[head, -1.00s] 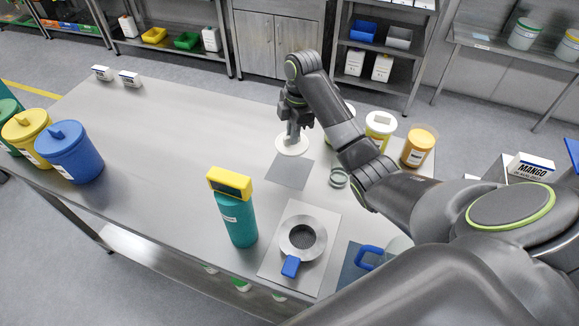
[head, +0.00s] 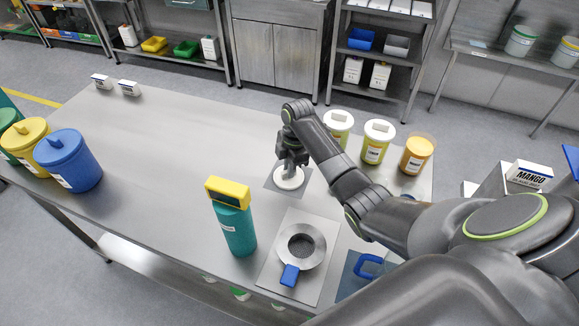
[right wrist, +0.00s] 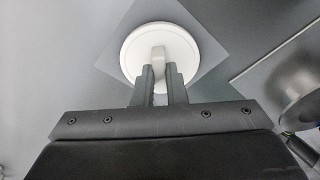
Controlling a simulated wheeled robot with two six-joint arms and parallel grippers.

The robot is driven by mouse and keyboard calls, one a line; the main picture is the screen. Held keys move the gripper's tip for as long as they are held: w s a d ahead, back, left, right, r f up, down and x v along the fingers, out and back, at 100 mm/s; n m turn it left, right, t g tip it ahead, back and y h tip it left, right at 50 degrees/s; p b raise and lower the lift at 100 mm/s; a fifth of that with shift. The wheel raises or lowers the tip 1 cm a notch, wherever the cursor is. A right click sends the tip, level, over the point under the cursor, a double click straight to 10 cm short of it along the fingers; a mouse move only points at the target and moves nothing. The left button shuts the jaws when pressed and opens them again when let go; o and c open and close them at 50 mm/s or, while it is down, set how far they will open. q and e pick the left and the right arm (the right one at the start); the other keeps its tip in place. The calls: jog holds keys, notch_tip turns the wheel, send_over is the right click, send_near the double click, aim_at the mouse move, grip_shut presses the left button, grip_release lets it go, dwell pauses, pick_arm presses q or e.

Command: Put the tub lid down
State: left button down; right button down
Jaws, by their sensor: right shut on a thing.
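The tub lid (head: 289,179) is a white round disc with a raised grip. In the head view it is over the grey square mat (head: 270,184) on the table. My right gripper (head: 290,163) is above it, shut on its grip. The right wrist view shows the lid (right wrist: 161,35) from above, with the fingers of my right gripper (right wrist: 159,82) on both sides of the grip and the mat (right wrist: 210,62) behind it. Whether the lid touches the mat is hard to tell. My left gripper is not in view.
A teal bottle with yellow top (head: 234,222) and a steel ring with blue handle (head: 301,246) stand nearer me. Tubs with yellow contents (head: 377,143) and an orange tub (head: 416,155) stand to the right. Blue (head: 68,160) and yellow (head: 27,143) bins are left. The table's middle is clear.

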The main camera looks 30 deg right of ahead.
jog(key=shift+f, duration=0.15)
jog(key=c, duration=1.5)
grip_release()
jog(key=r, duration=0.2)
jog(key=r+b, duration=0.1)
jog(key=r, duration=0.2)
jog(key=d+r, duration=0.1)
jog(key=r, duration=0.2)
jog(key=shift+r, duration=0.15)
jog(key=shift+d+r+p, duration=0.15)
jog(key=shift+r+p, duration=0.55)
jog(key=shift+r, duration=0.35)
jog(key=shift+d+r+p, duration=0.1)
jog(key=shift+r+p, duration=0.55)
jog(key=shift+r, duration=0.35)
jog(key=shift+s+f, duration=0.1)
